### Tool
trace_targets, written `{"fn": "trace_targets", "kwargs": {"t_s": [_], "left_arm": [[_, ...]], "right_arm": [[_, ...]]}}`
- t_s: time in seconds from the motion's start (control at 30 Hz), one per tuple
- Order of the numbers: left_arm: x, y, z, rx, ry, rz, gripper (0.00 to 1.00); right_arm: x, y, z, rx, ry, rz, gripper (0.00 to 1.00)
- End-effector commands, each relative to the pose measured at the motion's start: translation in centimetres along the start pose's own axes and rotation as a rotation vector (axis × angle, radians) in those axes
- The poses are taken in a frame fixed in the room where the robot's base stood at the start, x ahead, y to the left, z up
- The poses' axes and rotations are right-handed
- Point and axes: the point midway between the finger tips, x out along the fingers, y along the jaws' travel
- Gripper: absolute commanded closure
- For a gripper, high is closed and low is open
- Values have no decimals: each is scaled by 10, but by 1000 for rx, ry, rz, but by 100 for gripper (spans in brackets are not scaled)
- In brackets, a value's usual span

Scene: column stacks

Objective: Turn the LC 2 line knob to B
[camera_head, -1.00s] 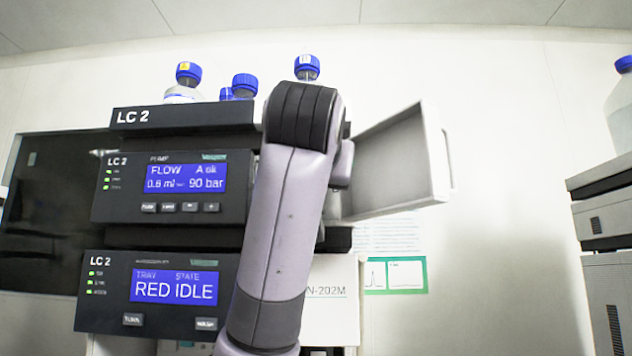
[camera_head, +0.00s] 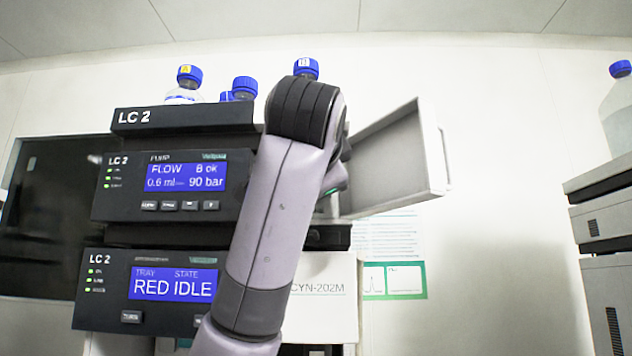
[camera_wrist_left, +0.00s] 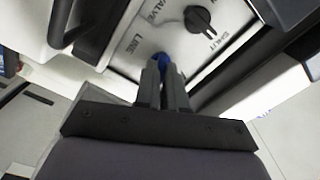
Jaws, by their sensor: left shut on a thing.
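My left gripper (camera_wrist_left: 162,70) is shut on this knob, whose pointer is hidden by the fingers. In the head view my left arm rises in front of the LC 2 stack and its gripper is hidden behind it. The pump module (camera_head: 135,205) shows FLOW, B ok, 0.6 ml and 90 bar. My right gripper is not in view.
A black knob (camera_wrist_left: 200,20) is close by on the same panel, near the words VALVE and SHUT. An open pale door or tray (camera_head: 433,150) juts out right of the stack. Blue-capped bottles (camera_head: 188,74) stand on top. The lower module (camera_head: 100,310) reads RED IDLE.

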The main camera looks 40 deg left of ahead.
Motion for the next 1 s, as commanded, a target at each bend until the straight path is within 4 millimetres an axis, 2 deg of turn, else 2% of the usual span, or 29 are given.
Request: {"fn": "trace_targets", "kwargs": {"t_s": [0.2,0.5,1.0], "left_arm": [[0,0,0,190,3,-2,100],[-1,1,0,380,4,-1,100],[-1,2,-1,479,5,0,100]], "right_arm": [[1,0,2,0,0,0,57],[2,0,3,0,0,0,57],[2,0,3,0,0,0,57]]}}
